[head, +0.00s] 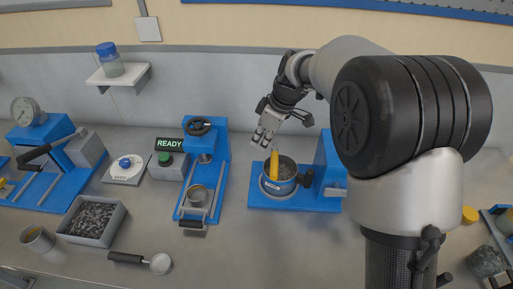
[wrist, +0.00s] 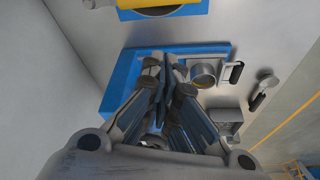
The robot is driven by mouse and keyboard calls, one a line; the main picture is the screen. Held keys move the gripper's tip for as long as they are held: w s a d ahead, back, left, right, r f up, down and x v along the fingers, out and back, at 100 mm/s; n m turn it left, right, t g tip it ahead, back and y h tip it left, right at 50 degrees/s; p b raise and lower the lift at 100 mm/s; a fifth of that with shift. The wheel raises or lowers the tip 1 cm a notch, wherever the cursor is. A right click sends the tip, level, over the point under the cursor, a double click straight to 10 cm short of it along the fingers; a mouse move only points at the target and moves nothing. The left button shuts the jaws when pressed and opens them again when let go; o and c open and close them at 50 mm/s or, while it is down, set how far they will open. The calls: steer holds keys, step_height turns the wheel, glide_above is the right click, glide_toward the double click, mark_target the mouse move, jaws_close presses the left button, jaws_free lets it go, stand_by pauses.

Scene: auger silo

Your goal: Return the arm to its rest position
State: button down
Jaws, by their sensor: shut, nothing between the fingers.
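My gripper (head: 262,140) hangs from my raised arm near the back wall in the head view. Its fingers are together and hold nothing. The fingertips look close to the top of the yellow bar, but I cannot tell the gap. In the wrist view my gripper (wrist: 163,68) points down past a blue base (wrist: 118,78) with a metal cup (wrist: 204,73) on it.
A blue press (head: 215,140) stands left of the pot, beside a READY sign (head: 184,144). A bin of dark pellets (head: 93,219), a scoop (head: 160,263) and a metal cup (head: 37,238) are at the left. A wall shelf (head: 120,77) holds a jar.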

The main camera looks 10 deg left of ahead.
steer(key=shift+d+r, duration=0.3)
steer(key=shift+r, duration=0.35)
steer(key=s+d+r+m+t+h, duration=0.15)
steer(key=s+d+r+m, duration=0.45)
steer(key=s+d+r, duration=0.6)
steer(key=s+d+f+m+t+h, duration=0.1)
steer(key=s+d+m, duration=0.3)
steer(key=s, duration=0.5)
steer(key=s+d+f+m+t+h, duration=0.1)
steer(key=s+d+f+m, duration=0.1)
steer(key=s+d+m, duration=0.3)
steer(key=s+d, duration=0.2)
steer(key=s, duration=0.2)
steer(key=shift+s+d+f, duration=0.15)
steer(key=shift+s+d, duration=0.25)
